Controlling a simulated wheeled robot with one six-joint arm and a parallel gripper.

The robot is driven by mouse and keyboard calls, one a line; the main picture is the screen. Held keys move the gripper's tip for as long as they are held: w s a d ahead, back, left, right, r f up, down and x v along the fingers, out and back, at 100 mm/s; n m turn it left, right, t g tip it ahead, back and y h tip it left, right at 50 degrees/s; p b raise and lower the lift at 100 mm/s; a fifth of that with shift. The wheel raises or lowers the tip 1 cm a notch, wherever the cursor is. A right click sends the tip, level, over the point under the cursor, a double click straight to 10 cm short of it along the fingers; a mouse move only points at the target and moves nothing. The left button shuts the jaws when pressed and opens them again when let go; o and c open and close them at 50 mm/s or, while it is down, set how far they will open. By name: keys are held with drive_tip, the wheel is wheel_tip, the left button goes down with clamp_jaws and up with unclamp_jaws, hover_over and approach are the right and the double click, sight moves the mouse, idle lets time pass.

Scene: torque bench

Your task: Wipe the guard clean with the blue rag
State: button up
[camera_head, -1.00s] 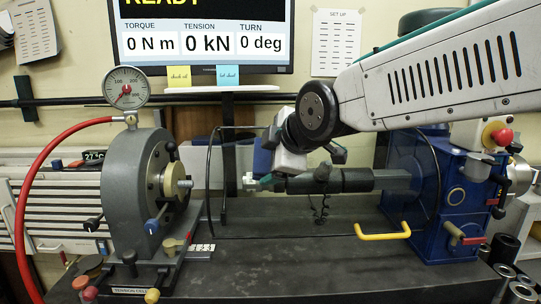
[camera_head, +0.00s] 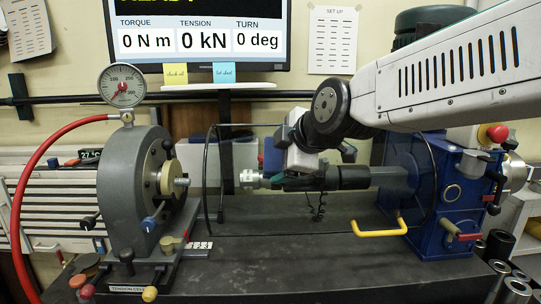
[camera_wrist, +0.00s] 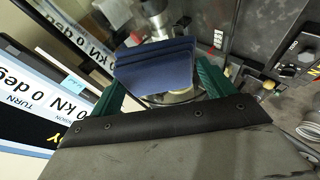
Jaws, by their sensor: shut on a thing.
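The guard (camera_head: 207,180) is a clear panel with a thin dark frame and a yellow handle (camera_head: 380,228) at its lower right. It stands around the middle of the bench's shaft line. The blue rag (camera_wrist: 155,65) is a folded dark-blue pad between the green fingers of my gripper (camera_wrist: 158,88), which is shut on it. In the head view the rag (camera_head: 272,156) shows as a blue patch at the left of my gripper (camera_head: 280,166), in the guard's upper middle area. I cannot tell whether the rag touches the guard. No clear mark shows on the panel.
A grey tension housing (camera_head: 135,190) with a gauge (camera_head: 122,86) and red hose stands at left. A blue gearbox (camera_head: 455,195) with a red knob stands at right. A dark driver (camera_head: 345,177) lies along the middle.

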drive_tip(key=shift+s+d, duration=0.15)
drive_tip(key=shift+d, duration=5.75)
drive_tip(key=shift+a, duration=0.1)
drive_tip(key=shift+w+a, duration=0.2)
drive_tip(key=shift+a, duration=7)
drive_tip(key=s+r, duration=0.4)
drive_tip(key=shift+s, duration=0.3)
drive_tip(key=shift+s+a+r, duration=0.1)
drive_tip(key=shift+s+r, duration=0.8)
drive_tip(key=shift+s, duration=0.25)
